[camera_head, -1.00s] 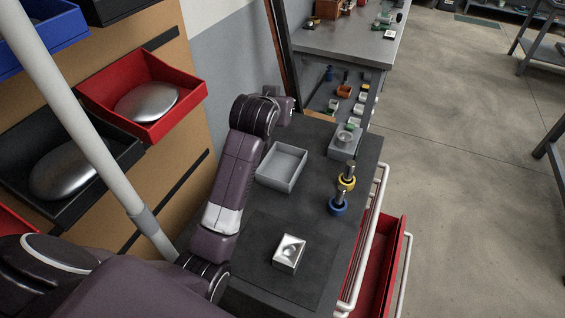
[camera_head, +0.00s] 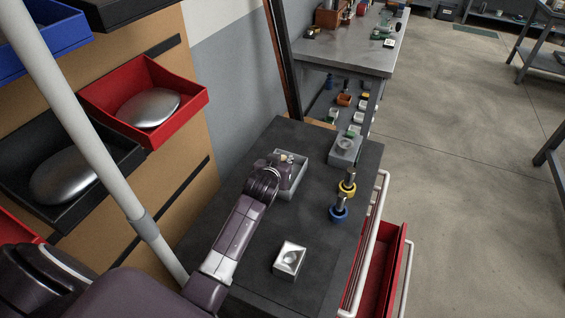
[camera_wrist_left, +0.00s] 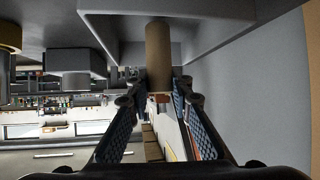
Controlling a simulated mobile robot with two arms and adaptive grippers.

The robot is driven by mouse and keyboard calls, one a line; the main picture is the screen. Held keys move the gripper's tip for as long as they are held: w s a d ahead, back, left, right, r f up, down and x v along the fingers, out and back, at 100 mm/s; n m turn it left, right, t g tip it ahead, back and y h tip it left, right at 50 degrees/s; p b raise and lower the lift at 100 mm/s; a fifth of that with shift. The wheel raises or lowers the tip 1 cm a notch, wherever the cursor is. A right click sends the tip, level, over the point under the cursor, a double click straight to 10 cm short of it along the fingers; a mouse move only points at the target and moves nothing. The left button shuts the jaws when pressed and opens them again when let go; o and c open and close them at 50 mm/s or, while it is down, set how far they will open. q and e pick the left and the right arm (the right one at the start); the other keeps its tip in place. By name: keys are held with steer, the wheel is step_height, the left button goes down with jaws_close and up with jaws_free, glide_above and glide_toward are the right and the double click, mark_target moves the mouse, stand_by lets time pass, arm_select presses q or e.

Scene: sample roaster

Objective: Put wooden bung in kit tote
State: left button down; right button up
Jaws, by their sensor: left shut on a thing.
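The wooden bung (camera_wrist_left: 158,50) is a tan cylinder between the fingertips of my left gripper (camera_wrist_left: 160,99) in the wrist view. In the head view only a small tan end of the bung (camera_head: 284,157) shows at the gripper (camera_head: 285,163), which is shut on it. The kit tote (camera_head: 299,179) is a grey open tray on the dark bench top. My gripper is over the tote, partly hiding its inside. In the wrist view the grey tote (camera_wrist_left: 215,28) surrounds the bung's far end. I cannot tell whether the bung touches its floor. My right gripper is not in view.
A silver block with a dished top (camera_head: 290,259) sits on the near bench top. A blue-ringed piece (camera_head: 339,210), a yellow-ringed piece (camera_head: 347,186) and a grey block (camera_head: 345,148) stand right of the tote. A red drawer (camera_head: 383,265) is open at the bench's right side.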

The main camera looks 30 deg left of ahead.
arm_select(q)
steer(key=shift+f, duration=0.6)
steer(key=c, duration=1.7)
jaws_free()
steer(key=shift+c, duration=0.2)
steer(key=shift+r, duration=0.1)
steer(key=v, duration=1.2)
